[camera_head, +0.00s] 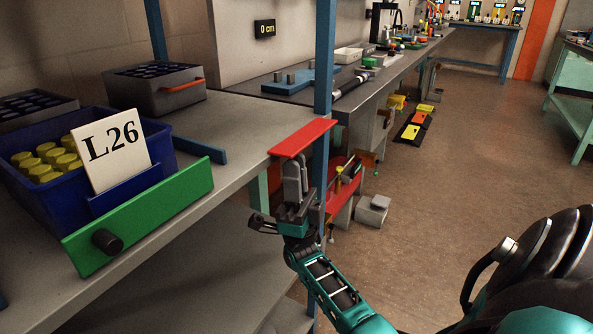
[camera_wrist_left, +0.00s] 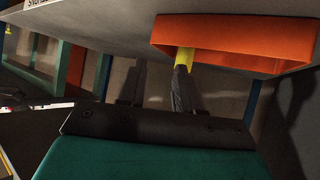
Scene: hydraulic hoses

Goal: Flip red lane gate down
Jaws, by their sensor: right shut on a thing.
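The red lane gate (camera_head: 303,137) is a flat red bar at the table's right edge, beside the blue post. It lies roughly level and slants up to the right. My right gripper (camera_head: 291,164) comes up from below, with its fingertips at the gate's underside. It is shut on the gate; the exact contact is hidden. My left gripper (camera_wrist_left: 157,85) shows only in the left wrist view, under a grey surface. Its two dark fingers stand apart with nothing seen between them. A yellow piece (camera_wrist_left: 184,58) is at the tip of its right finger.
A green bar (camera_head: 140,215) with a dark knob lies along the near table edge, before a blue bin (camera_head: 75,200) labelled L26. A blue post (camera_head: 324,70) rises beside the gate. In the left wrist view, an orange frame (camera_wrist_left: 235,40) is close to the left gripper.

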